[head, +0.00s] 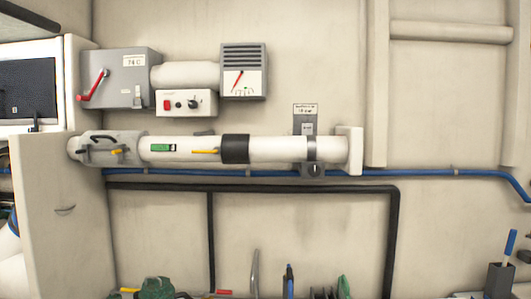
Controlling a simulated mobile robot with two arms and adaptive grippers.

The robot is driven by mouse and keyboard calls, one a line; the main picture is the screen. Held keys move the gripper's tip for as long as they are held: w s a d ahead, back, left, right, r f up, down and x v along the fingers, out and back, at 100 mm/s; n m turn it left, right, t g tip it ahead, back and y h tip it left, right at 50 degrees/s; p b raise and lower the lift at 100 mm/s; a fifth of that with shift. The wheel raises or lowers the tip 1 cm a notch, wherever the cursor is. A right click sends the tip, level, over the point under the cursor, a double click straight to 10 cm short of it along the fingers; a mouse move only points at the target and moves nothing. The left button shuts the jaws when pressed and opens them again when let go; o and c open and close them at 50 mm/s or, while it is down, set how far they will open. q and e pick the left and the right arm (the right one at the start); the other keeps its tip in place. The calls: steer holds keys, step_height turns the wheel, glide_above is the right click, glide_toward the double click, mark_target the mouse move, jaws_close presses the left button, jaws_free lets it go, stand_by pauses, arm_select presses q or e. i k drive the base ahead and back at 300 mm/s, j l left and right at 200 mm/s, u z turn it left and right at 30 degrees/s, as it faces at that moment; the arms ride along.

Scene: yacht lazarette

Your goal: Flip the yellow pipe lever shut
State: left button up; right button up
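A thick white pipe (275,150) runs level along the wall. A small yellow lever (206,151) lies along the pipe's front, just left of a wide black collar (235,149). A second small yellow piece (119,151) sits on the grey fitting (100,140) at the pipe's left end, below a dark handle. I cannot tell from this distance which yellow piece is the pipe lever, or whether either is open or shut. Neither of my grippers is in view, and nothing touches the pipe.
Above the pipe are a grey switch box (120,70) with a red lever and a gauge box (243,72). A blue hose (430,173) and black pipe (300,188) run below. A pale panel (62,215) juts out at left. Several tools stand along the bottom.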

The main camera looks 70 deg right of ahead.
mark_target(217, 150)
steer(key=z, duration=1.9)
